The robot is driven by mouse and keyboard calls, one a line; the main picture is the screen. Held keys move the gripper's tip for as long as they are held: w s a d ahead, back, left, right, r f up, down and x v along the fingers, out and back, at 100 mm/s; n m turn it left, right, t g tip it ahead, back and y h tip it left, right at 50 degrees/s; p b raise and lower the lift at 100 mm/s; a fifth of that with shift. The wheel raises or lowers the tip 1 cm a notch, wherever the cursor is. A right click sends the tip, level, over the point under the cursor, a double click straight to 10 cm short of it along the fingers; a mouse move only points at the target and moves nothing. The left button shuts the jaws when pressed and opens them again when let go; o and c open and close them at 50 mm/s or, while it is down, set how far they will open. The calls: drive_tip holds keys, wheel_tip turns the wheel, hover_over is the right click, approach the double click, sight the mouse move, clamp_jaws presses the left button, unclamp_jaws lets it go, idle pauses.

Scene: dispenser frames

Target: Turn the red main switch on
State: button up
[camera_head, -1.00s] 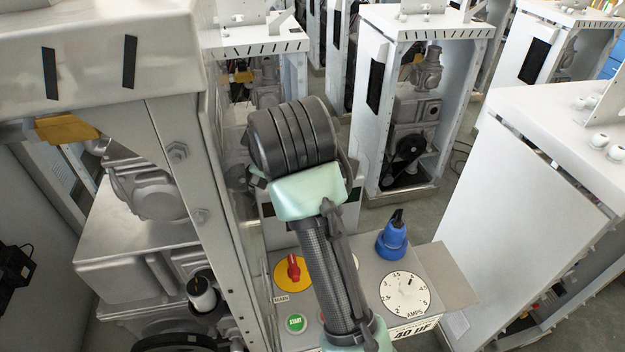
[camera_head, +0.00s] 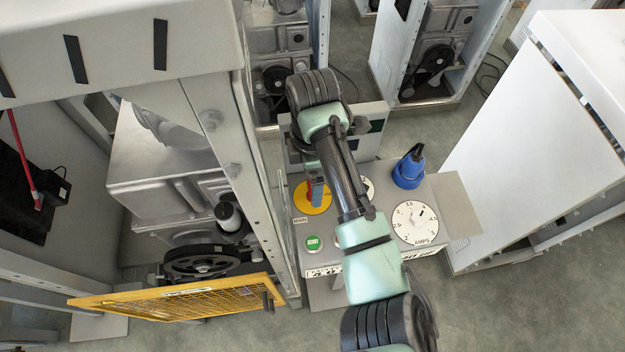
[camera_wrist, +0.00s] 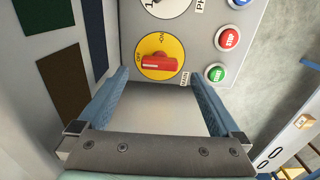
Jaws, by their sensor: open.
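The main switch is a red handle (camera_wrist: 155,63) on a round yellow plate (camera_wrist: 170,45), with OFF and ON marked near its edge and MAIN beside it. In the wrist view the handle lies crosswise, just beyond my fingertips. My gripper (camera_wrist: 157,84) is open, with its two blue fingers apart and nothing between them. In the head view the yellow plate (camera_head: 324,206) sits at the panel's left. A blue finger of my gripper (camera_head: 317,189) covers much of the handle there. I cannot tell whether it touches.
Beside the switch are a green START button (camera_head: 313,242), a red STOP button (camera_wrist: 227,38) and an AMPS dial (camera_head: 415,222). A metal post (camera_head: 240,180) rises close at left. A yellow mesh guard (camera_head: 190,301) lies lower left.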

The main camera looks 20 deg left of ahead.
wheel_tip(320, 180, down, 3)
drive_tip(key=shift+r, duration=0.15)
drive_tip(key=shift+s+f+p, duration=0.1)
drive_tip(key=shift+f+p, duration=0.2)
drive_tip(key=shift+f, duration=0.45)
drive_tip(key=c, duration=1.4)
